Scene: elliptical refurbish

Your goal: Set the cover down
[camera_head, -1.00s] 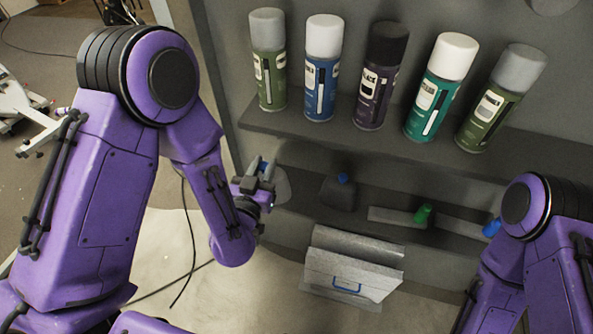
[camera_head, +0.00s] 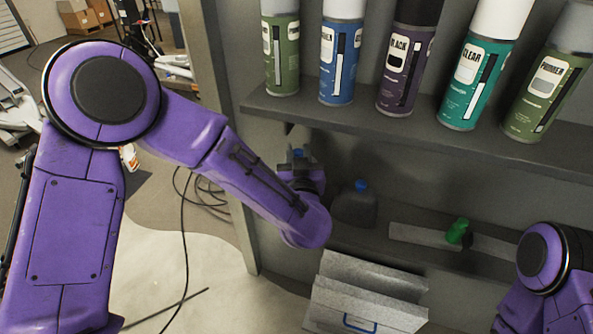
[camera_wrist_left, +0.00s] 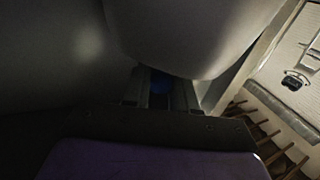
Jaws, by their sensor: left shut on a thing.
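The cover (camera_wrist_left: 195,35) is a grey, rounded piece that fills the upper middle of the left wrist view. A blue part of it (camera_wrist_left: 161,86) sits between the fingers of my left gripper (camera_wrist_left: 160,92), which is shut on it. In the head view my left gripper (camera_head: 298,160) reaches in under the upper shelf, at the left end of the lower shelf (camera_head: 345,240). There the cover is mostly hidden in shadow, and I cannot tell whether it touches the shelf. My right gripper is out of view.
Several spray cans (camera_head: 403,60) stand on the upper shelf (camera_head: 330,118) just above. A dark container with a blue cap (camera_head: 355,207) stands right of the gripper. A green-topped item (camera_head: 457,232) lies farther right. A grey box with a blue handle (camera_head: 365,300) is below.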

